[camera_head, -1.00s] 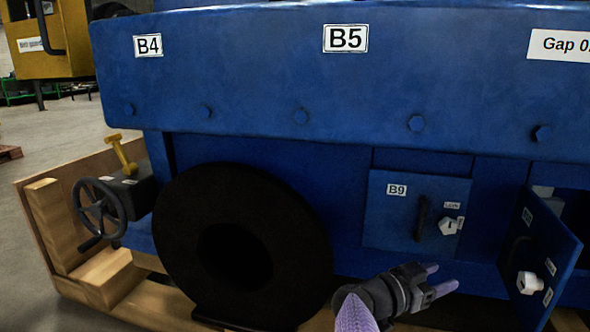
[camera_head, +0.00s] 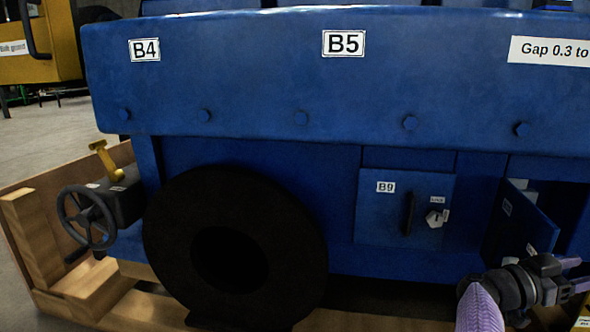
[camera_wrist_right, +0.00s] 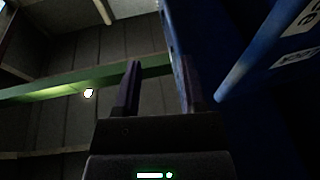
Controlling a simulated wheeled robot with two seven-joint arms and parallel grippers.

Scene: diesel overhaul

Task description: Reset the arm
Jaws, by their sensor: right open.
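My right gripper (camera_head: 575,277) is at the lower right of the head view, in front of the open compartment door (camera_head: 527,215) of the blue engine block (camera_head: 250,75). Its jaws are apart with nothing between them. In the right wrist view the two dark fingers (camera_wrist_right: 158,90) point up, with blue panels close on the right. The gripper and forearm hide the lower part of the open door. My left gripper is not in view.
A closed panel marked B9 (camera_head: 404,208) has a handle and a white knob. A black round disc (camera_head: 170,240) stands at the front. A handwheel (camera_head: 87,217) and yellow lever (camera_head: 106,160) are at left, above a wooden pallet (camera_head: 75,285). Grey floor (camera_head: 50,135) is clear at far left.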

